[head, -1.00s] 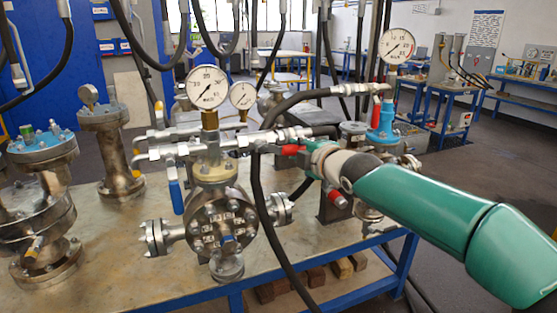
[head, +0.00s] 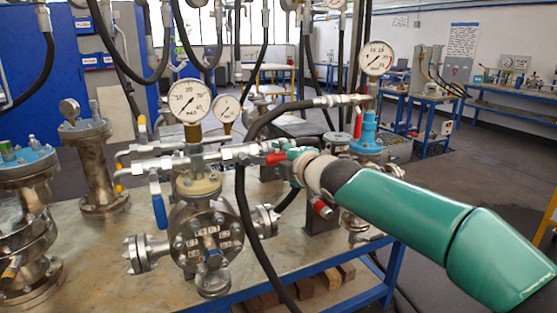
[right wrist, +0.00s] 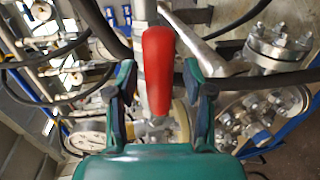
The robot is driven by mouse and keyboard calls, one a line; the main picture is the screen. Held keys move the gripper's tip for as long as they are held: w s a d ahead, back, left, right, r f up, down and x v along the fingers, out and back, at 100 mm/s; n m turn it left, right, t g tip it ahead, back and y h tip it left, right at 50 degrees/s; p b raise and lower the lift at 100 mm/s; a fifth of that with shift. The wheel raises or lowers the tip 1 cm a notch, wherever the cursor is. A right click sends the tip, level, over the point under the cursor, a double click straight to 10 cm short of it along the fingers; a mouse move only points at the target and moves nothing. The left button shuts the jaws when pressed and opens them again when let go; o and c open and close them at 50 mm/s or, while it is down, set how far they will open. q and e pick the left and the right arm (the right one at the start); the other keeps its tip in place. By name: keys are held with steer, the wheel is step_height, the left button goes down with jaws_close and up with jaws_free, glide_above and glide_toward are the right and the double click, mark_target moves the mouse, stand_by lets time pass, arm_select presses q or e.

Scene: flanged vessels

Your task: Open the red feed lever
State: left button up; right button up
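The red feed lever (head: 277,158) shows in the head view as a short red handle beside the pipework between the two vessels. In the right wrist view the red lever (right wrist: 158,65) stands upright in the picture between my two fingers. My right gripper (head: 290,159) reaches the lever from the right in the head view. In the right wrist view my right gripper (right wrist: 160,100) is open, with a finger on each side of the lever and a visible gap on both sides. My left gripper is not in view.
A front flanged vessel (head: 207,240) carries a pressure gauge (head: 189,101) and a blue lever (head: 159,212). Another red handle (head: 358,126) stands near the blue-topped vessel (head: 368,135). A black hose (head: 248,220) hangs close to my right gripper. The metal bench (head: 110,255) has bare space at front left.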

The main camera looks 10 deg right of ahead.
steer(key=shift+r, duration=0.1)
steer(key=shift+s+d+r, duration=0.1)
steer(key=shift+s+d, duration=0.05)
steer(key=shift+s, duration=0.35)
steer(key=v, duration=1)
steer(key=shift+s, duration=0.45)
steer(key=shift+d, duration=0.1)
